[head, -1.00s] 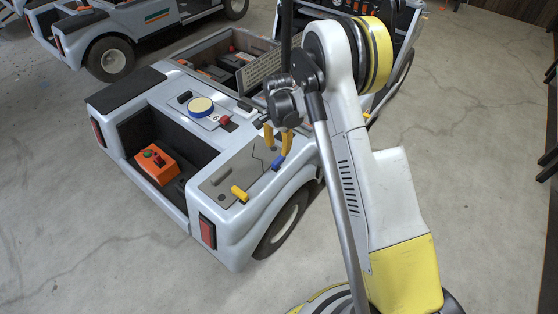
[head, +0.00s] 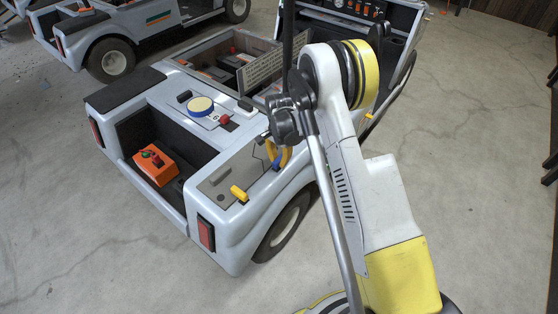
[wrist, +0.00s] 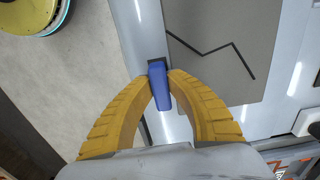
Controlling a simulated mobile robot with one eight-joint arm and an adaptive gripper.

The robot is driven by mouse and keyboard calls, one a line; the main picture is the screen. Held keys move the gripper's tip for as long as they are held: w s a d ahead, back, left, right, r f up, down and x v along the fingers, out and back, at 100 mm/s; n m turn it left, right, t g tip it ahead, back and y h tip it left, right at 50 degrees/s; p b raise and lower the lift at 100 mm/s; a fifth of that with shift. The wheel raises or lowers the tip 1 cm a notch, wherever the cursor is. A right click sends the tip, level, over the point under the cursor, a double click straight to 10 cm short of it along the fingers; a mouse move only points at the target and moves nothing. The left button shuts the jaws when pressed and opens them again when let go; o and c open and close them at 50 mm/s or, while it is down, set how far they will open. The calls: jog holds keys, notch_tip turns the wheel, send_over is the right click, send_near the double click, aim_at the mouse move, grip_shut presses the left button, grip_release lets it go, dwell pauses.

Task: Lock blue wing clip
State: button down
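The blue wing clip (wrist: 160,88) sits at the edge of the grey panel (wrist: 225,45) on the cart's rear deck. In the wrist view my gripper (wrist: 160,78) has its two yellow fingertips closed in on either side of the clip, appearing to touch it. The clip's wider end points towards my palm. A similar yellow clip (head: 239,193) lies nearer the rear corner of the same panel.
The deck also holds a round yellow-topped knob (head: 200,105) and a red knob (head: 224,120). An orange box (head: 156,166) sits in the open rear bay. Another cart (head: 120,40) stands behind at the left. The floor at the right is clear.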

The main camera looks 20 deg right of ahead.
jog(key=shift+n, duration=0.4)
jog(key=n, duration=0.4)
jog(key=shift+w+a, duration=0.15)
jog(key=shift+a, duration=0.05)
jog(key=n, duration=0.4)
jog(key=shift+w+a, duration=0.1)
jog(key=shift+a, duration=0.1)
jog(key=n, duration=0.4)
jog(key=shift+a+n, duration=0.25)
jog(key=shift+n, duration=0.15)
jog(key=n, duration=0.4)
jog(key=shift+a, duration=0.15)
jog(key=shift+n, duration=0.3)
jog(key=c, duration=1.3)
grip_release()
